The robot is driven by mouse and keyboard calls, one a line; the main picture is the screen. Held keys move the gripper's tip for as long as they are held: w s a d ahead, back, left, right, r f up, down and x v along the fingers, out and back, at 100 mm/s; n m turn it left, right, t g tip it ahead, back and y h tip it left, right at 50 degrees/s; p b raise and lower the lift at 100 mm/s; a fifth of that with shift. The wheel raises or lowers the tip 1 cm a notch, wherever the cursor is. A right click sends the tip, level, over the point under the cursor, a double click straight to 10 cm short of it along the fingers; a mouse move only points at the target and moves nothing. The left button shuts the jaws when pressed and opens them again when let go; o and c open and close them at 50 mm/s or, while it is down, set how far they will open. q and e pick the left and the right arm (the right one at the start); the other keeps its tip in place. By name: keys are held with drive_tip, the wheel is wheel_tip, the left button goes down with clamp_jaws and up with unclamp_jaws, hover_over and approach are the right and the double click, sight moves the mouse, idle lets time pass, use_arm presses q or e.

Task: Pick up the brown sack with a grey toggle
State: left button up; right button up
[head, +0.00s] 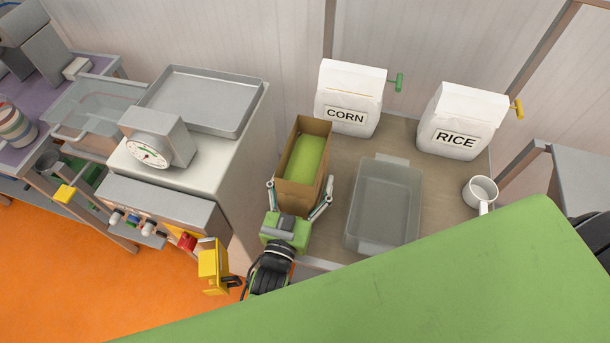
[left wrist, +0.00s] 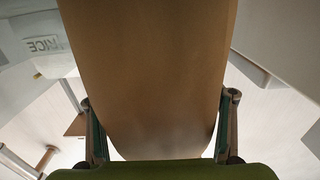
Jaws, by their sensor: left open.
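A brown, open-topped paper container (head: 294,192) stands on the counter, with something green (head: 304,160) inside. I see no grey toggle on it. My left gripper (head: 300,184) is open, with one finger on either side of the container's near end. In the left wrist view, the brown face (left wrist: 150,70) of the container fills the space between the open fingers (left wrist: 160,128), with slim gaps low down beside them. I cannot tell whether either finger touches it. My right gripper is not in view.
White sacks marked CORN (head: 348,97), with a green toggle, and RICE (head: 461,121), with a yellow one, stand behind. A clear bin (head: 384,203) is just right of the container, and a white mug (head: 481,193) farther right. A scale (head: 155,142) and metal tray (head: 205,98) stand left.

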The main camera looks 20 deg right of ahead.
use_arm(q)
drive_tip(key=shift+s+a, duration=0.1)
drive_tip(key=c, duration=1.2)
drive_tip(key=shift+r, duration=0.3)
drive_tip(key=shift+r, duration=0.1)
